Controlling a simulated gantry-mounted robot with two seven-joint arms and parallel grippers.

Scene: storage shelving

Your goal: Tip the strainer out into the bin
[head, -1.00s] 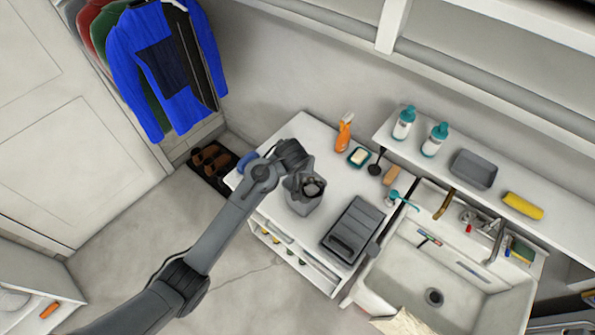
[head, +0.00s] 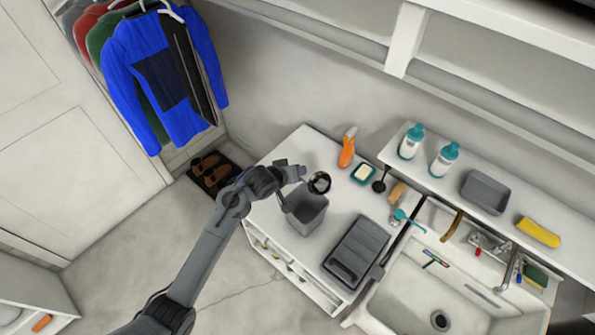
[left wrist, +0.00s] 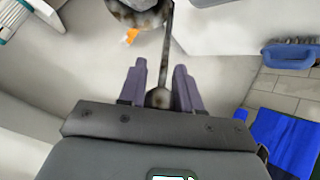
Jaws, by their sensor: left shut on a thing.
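My left gripper (head: 292,176) is shut on the handle of the strainer (head: 319,182). The strainer is small, round and dark-rimmed, and in the head view it shows at the far edge of the bin's mouth, apparently raised above it. In the left wrist view the gripper (left wrist: 159,92) has the thin handle between its fingers, and the strainer's dark, speckled bowl (left wrist: 137,12) is cut off by the top edge. The bin (head: 309,216) is a grey open-topped box upright on the white cabinet top. I cannot tell whether anything is left in the strainer. My right gripper is not in view.
A dark grey lidded case (head: 356,251) lies right of the bin. An orange spray bottle (head: 347,150), a soap dish (head: 363,173) and a black utensil (head: 380,183) stand behind. A sink (head: 405,300) is at right. A blue brush (left wrist: 292,55) shows in the wrist view.

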